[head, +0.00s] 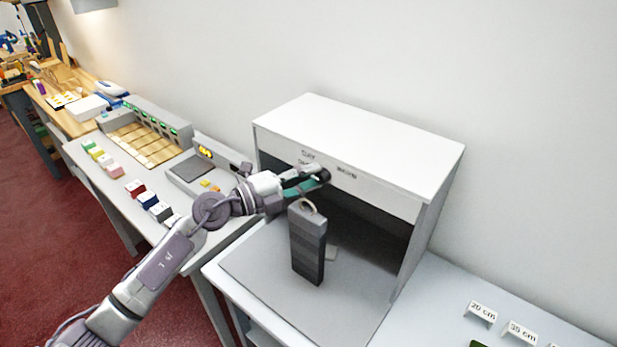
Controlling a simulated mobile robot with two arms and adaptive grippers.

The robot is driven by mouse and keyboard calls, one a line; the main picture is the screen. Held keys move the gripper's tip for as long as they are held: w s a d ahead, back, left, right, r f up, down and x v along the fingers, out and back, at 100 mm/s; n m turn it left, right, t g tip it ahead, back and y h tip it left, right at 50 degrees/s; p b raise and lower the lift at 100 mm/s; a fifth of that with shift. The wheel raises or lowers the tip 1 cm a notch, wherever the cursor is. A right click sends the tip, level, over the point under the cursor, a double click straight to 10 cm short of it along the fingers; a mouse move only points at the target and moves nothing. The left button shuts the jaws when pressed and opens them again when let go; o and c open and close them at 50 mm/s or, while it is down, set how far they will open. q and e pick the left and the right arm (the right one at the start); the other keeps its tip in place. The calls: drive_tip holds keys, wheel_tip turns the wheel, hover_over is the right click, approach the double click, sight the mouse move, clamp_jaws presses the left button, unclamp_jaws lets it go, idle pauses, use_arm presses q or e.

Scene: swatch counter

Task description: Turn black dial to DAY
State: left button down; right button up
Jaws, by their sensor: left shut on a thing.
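A white box-shaped booth (440,188) with an open front stands on the counter, with small dark labels (347,173) along its upper front panel. My left gripper (318,178) is at this panel, between the labels, and is shut on the black dial. The gripper's fingers hide most of the dial, so I cannot tell which label it points to. My right gripper is not in view.
Several coloured cubes (148,198) and a grey device (198,170) are on the left counter. Small size signs (482,312) stand at lower right.

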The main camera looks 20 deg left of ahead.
use_arm(q)
drive_tip(key=shift+s+d+r+m+g+y+p, duration=0.2)
drive_tip(key=shift+m+y+p, duration=0.45)
drive_tip(key=shift+m+p, duration=0.85)
drive_tip(key=shift+w+d+r+m+g+y+p, duration=0.1)
drive_tip(key=shift+r+m+g+y+p, duration=0.2)
drive_tip(key=shift+m+y+p, duration=0.8)
drive_tip(key=shift+s+d+r+m+g+y+p, duration=0.1)
drive_tip(key=shift+r+m+g+y+p, duration=0.15)
drive_tip(key=shift+m+p, duration=1.65)
drive_tip(key=c, duration=1.1)
unclamp_jaws()
drive_tip(key=v, duration=1.2)
